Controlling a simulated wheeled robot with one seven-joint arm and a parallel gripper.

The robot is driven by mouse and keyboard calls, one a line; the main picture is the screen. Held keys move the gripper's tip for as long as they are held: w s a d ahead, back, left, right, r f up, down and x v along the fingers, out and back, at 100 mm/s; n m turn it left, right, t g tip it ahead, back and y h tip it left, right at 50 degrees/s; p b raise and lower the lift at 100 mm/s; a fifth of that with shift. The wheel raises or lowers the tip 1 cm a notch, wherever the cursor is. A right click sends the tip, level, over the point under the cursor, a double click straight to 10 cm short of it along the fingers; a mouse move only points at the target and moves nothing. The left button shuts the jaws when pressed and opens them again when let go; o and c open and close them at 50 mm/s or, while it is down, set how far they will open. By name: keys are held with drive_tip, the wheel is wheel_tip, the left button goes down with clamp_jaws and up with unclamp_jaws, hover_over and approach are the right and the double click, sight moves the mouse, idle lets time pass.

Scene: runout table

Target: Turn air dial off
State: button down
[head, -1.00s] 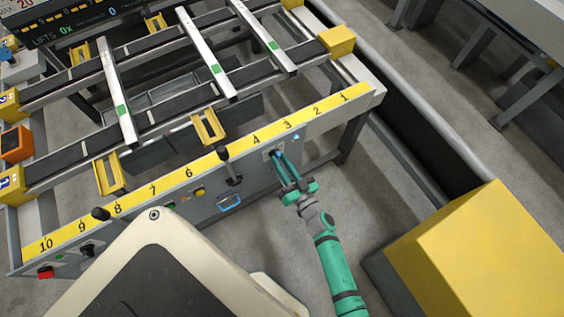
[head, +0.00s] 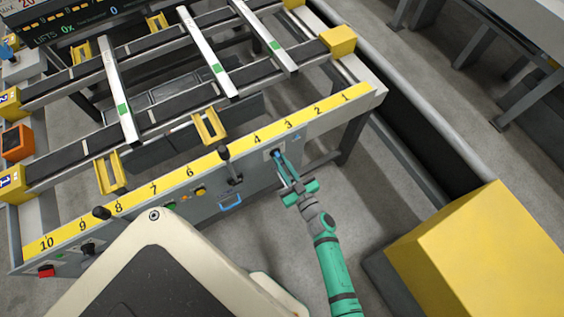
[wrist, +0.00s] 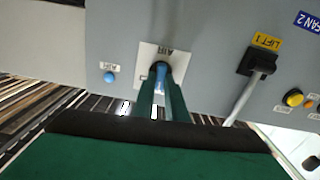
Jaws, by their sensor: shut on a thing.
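The air dial (wrist: 161,70) is a blue handle on a dark round base, set in a white plate marked AIR on the grey front panel. It also shows in the head view (head: 276,154), small at the panel's right part. My gripper (wrist: 161,94) is shut on the dial's handle, one green finger on each side. In the head view my gripper (head: 280,160) reaches up to the panel from below right. The fingers hide part of the dial, and its exact setting is hard to read. A blue AIR lamp (wrist: 109,77) sits left of the dial in the wrist view.
A black lever marked LIFT 1 (wrist: 257,62) stands close right of the dial in the wrist view. Beyond it is a yellow button (wrist: 293,98). A large yellow block (head: 480,250) stands right of my arm.

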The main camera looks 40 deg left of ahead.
drive_tip(key=n, duration=1)
drive_tip(key=shift+s+a+n, duration=0.1)
drive_tip(key=shift+n, duration=0.3)
drive_tip(key=shift+s+a, duration=0.1)
drive_tip(key=shift+s, duration=0.1)
drive_tip(key=c, duration=1.8)
unclamp_jaws()
drive_tip(key=shift+w+f, duration=0.1)
drive_tip(key=v, duration=1.1)
drive_tip(key=shift+w, duration=0.1)
